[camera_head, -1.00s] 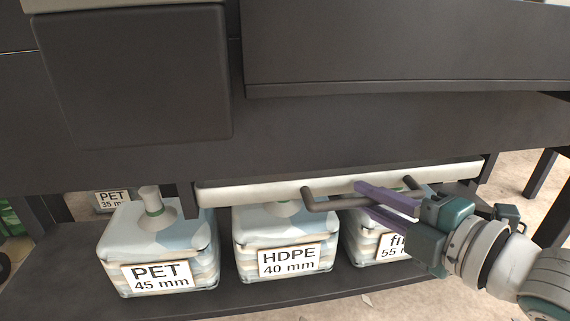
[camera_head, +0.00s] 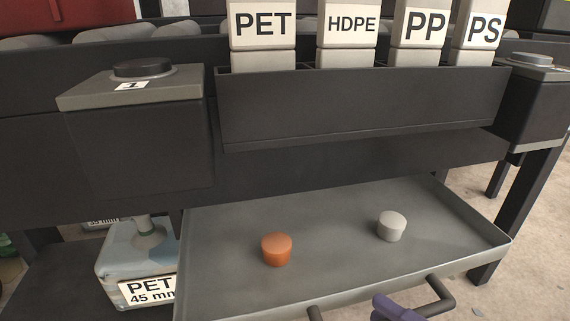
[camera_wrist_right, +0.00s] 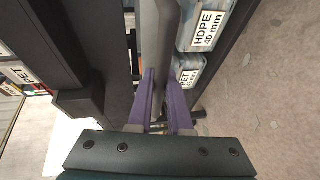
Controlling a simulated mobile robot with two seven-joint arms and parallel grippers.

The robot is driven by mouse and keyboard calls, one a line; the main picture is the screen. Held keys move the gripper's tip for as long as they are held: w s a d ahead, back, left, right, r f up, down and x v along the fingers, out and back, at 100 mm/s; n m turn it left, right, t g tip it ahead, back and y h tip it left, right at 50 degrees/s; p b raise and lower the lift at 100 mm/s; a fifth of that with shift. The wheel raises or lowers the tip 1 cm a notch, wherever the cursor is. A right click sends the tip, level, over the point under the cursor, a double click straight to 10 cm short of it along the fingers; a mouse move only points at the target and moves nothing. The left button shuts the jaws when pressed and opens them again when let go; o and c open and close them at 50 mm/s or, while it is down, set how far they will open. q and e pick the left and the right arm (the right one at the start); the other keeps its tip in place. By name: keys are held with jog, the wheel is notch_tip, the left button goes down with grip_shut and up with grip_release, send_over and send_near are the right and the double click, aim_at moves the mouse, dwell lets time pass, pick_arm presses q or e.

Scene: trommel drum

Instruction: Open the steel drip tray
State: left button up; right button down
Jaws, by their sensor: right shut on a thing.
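The steel drip tray (camera_head: 330,285) is slid out from under the dark frame in the head view, its grey floor exposed. An orange round cap (camera_head: 276,250) and a pale grey cap (camera_head: 391,226) lie in it. Its dark bar handle (camera_head: 440,296) shows at the front, partly cut off by the lower picture edge. My right gripper (camera_head: 392,308) is shut on this handle, with its purple fingers partly out of frame. In the right wrist view the purple fingers (camera_wrist_right: 164,98) close around the bar. My left gripper is not in view.
A PET 45 mm container (camera_head: 135,262) stands on the lower shelf left of the tray. Labelled boxes (camera_head: 262,30) stand in a dark holder (camera_head: 360,108) above.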

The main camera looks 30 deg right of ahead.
jog(key=s, duration=0.3)
jog(key=shift+s+a, duration=0.2)
jog(key=shift+a, duration=0.2)
jog(key=shift+w, duration=0.15)
jog(key=c, duration=0.8)
grip_release()
jog(key=shift+c, duration=0.2)
jog(key=p+v, duration=0.3)
jog(key=v, duration=0.7)
jog(key=shift+d, duration=0.1)
